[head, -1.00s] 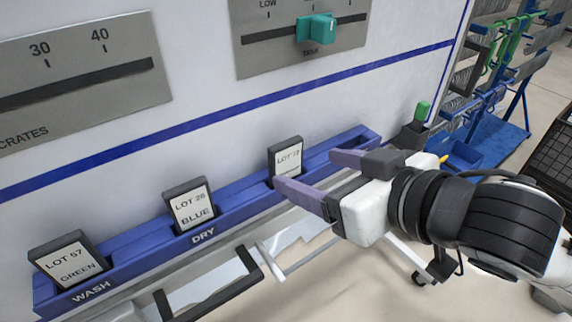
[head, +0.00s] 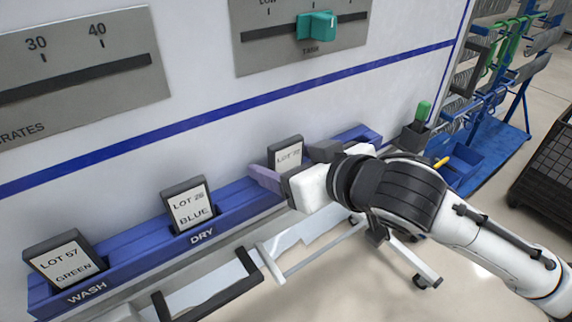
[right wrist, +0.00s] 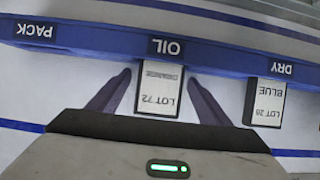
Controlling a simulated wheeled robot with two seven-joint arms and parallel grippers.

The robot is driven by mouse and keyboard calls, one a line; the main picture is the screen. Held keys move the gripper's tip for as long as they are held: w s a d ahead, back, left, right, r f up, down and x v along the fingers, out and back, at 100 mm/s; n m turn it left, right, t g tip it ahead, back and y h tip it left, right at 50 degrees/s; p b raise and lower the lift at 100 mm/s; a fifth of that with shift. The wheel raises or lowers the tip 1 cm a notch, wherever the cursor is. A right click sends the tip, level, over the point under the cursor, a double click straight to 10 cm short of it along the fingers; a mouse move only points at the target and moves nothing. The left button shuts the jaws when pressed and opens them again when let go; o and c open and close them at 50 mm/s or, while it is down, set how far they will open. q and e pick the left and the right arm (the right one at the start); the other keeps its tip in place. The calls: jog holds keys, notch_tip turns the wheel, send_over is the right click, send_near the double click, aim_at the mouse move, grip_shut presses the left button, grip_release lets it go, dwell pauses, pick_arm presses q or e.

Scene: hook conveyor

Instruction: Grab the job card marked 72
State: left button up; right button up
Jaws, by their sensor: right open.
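The job card marked LOT 72 (right wrist: 161,92) stands in the OIL slot of the blue rack in the right wrist view, where it appears upside down. In the head view the same card (head: 286,153) shows its upper part, with its lower part hidden behind my right gripper (head: 286,168). In the right wrist view my right gripper (right wrist: 158,95) is open, with one purple finger on each side of the card and a visible gap to it. My left gripper is not in view.
The blue rack (head: 130,258) also holds the LOT 26 BLUE card (head: 190,207) at DRY and the LOT 57 GREEN card (head: 66,262) at WASH. A panel with a teal slider (head: 318,26) is above. A black handle (head: 246,265) lies below the rack.

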jog(key=c, duration=1.1)
jog(key=shift+c, duration=0.2)
